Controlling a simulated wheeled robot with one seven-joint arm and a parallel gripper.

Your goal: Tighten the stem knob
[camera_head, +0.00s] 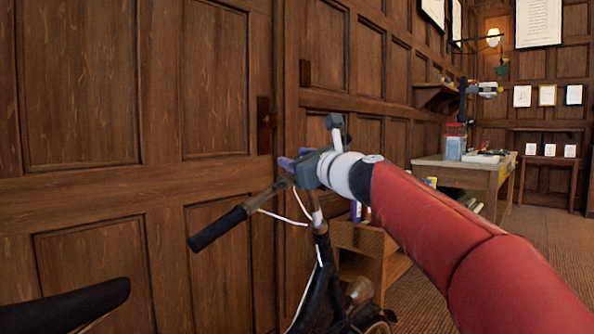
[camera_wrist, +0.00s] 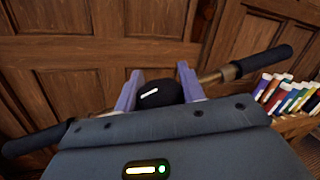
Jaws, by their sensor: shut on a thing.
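The stem knob (camera_wrist: 158,97) is a dark rounded knob with a white mark, in the middle of the wrist view. My gripper (camera_wrist: 160,85) has its two lilac fingers on either side of it, shut on it. In the head view my gripper (camera_head: 288,163) is above the bicycle's handlebar (camera_head: 217,229), at the top of the steering column (camera_head: 320,240). The knob is hidden there behind my gripper. In the wrist view, the handlebar (camera_wrist: 265,60) passes behind the fingers, with a dark grip at each end.
The bicycle's saddle (camera_head: 70,303) is at the lower left. A panelled wooden wall (camera_head: 100,90) stands close behind the bicycle. A low wooden shelf unit (camera_head: 362,240) is beyond the handlebar, and books (camera_wrist: 288,95) show at the right of the wrist view. A desk (camera_head: 463,173) stands farther back.

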